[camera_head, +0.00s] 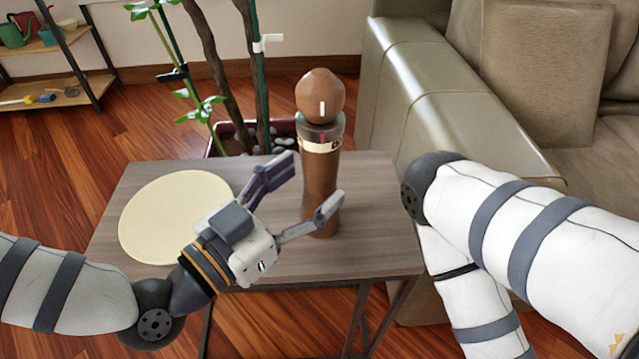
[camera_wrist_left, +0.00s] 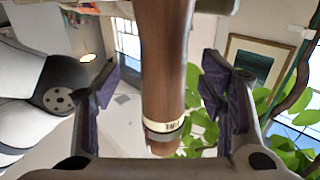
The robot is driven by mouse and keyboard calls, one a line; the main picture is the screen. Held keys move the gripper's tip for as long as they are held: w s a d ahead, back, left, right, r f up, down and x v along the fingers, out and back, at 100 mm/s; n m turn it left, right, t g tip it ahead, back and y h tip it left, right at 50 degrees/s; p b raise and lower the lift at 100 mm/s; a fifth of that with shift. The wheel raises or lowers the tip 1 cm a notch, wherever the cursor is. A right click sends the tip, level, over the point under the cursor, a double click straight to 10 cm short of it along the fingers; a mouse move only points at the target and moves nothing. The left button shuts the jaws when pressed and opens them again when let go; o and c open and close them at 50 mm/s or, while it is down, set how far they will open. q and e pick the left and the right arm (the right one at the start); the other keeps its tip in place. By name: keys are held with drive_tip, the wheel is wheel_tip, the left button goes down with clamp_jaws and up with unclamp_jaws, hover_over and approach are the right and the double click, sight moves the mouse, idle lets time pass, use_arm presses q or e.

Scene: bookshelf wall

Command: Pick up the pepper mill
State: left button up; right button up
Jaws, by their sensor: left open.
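The brown wooden pepper mill (camera_head: 322,180) stands upright on the small grey-brown table (camera_head: 375,225), with a round knob on top and a pale band below it. My left gripper (camera_head: 305,185) is open, its fingers pointing at the mill's lower body. In the left wrist view the mill (camera_wrist_left: 163,70) shows between the two spread fingers (camera_wrist_left: 165,105), with gaps on both sides. I cannot tell how deep between the fingers it stands. My right arm shows at the right, but its gripper is out of view.
A round cream mat (camera_head: 165,215) lies on the table's left part, partly under my left gripper. A potted plant (camera_head: 228,135) stands behind the table. A grey-beige sofa (camera_head: 400,95) is close at the right. A low shelf (camera_head: 60,95) stands far left.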

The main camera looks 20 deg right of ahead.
sight(309, 182)
use_arm(q)
drive_tip(key=x, duration=0.3)
drive_tip(key=shift+w+d+f, duration=0.15)
drive_tip(key=shift+w+d, duration=0.15)
clamp_jaws()
